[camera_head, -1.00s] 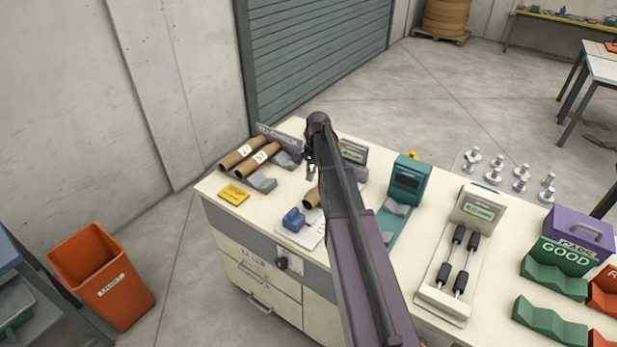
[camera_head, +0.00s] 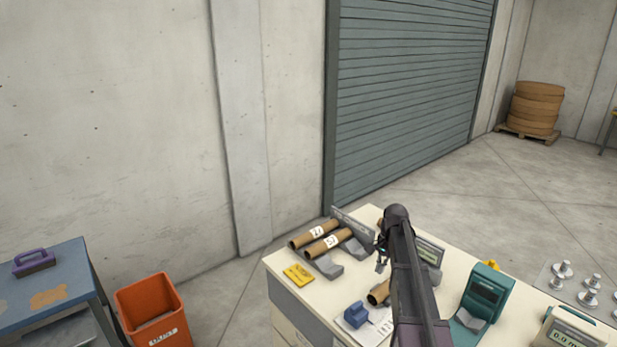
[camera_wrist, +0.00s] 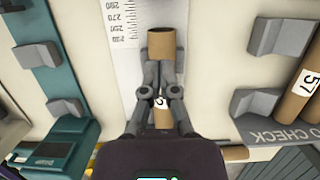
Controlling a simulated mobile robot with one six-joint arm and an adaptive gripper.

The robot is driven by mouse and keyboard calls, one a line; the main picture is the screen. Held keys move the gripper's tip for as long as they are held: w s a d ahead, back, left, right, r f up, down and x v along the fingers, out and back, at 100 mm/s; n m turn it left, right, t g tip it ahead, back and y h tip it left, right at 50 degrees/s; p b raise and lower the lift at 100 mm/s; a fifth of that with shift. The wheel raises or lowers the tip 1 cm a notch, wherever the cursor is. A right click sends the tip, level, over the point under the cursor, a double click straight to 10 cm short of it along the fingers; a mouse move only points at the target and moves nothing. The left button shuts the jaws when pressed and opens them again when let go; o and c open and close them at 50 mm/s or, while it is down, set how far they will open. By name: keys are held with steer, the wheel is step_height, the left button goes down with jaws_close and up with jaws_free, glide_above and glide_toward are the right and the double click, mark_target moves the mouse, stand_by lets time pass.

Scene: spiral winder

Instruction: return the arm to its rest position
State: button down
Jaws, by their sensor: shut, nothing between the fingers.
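My arm reaches over the cream workbench (camera_head: 285,268) in the head view. My gripper (camera_head: 381,266) is small there and partly hidden by the dark arm link. In the wrist view my gripper (camera_wrist: 161,88) points at a brown cardboard tube (camera_wrist: 161,43), its fingers shut with nothing between them. The tube lies on a white strip with a printed scale (camera_wrist: 120,22), and the fingers hide its middle. The same tube (camera_head: 378,293) shows in the head view, its right part behind my arm.
Two numbered tubes (camera_head: 315,233) lie in grey cradles at the bench's back left. A yellow tag (camera_head: 298,275), a blue block (camera_head: 356,314) and a teal device (camera_head: 487,290) stand around my arm. An orange bin (camera_head: 152,310) and a blue table (camera_head: 45,275) are left. Open floor lies behind.

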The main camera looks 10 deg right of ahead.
steer(key=s+a+n+h, duration=0.1)
steer(key=s+a+n, duration=0.4)
steer(key=s, duration=0.5)
steer(key=s+a+n+t+h, duration=0.1)
steer(key=s+a+n, duration=0.5)
steer(key=s+a, duration=0.4)
steer(key=shift+s+f+t, duration=0.3)
steer(key=shift+s, duration=0.2)
